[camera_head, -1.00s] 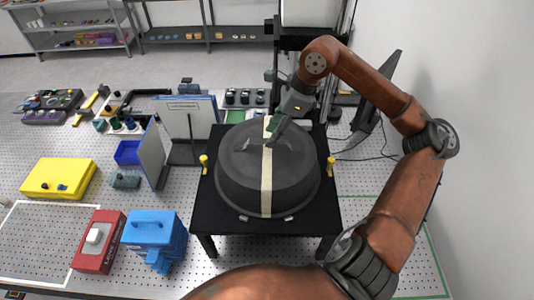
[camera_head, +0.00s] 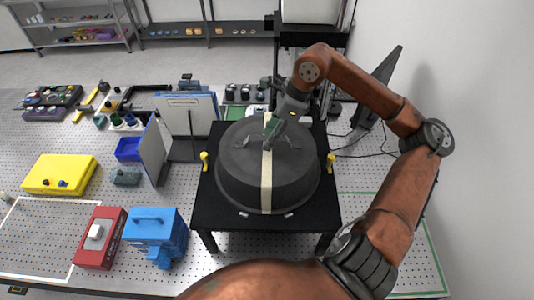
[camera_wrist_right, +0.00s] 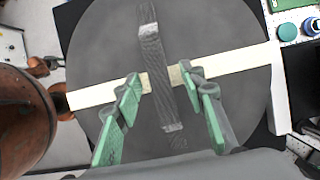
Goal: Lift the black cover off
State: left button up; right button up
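The black cover (camera_head: 240,165) is a round dark grey dome with a cream strip across its top. It sits on a black square stand (camera_head: 210,212). A raised bar handle (camera_wrist_right: 152,62) shows on its top in the right wrist view. My right gripper (camera_head: 271,132) is above the cover's top. In the wrist view the gripper (camera_wrist_right: 165,102) has its green fingers apart, one on each side of the handle, with gaps between. Whether the fingertips touch the cover is unclear. My left gripper is not in view.
Yellow knobs (camera_head: 204,157) stand at the stand's sides. To the left are grey upright panels (camera_head: 153,152), a blue box (camera_head: 155,228), a red box (camera_head: 98,238) and a yellow case (camera_head: 60,173). A dark monitor (camera_head: 378,95) stands behind my right arm. A white-outlined area (camera_head: 40,245) is clear.

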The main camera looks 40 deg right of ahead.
jog(key=shift+f, duration=0.1)
dwell(0.4)
grip_shut()
dwell(0.8)
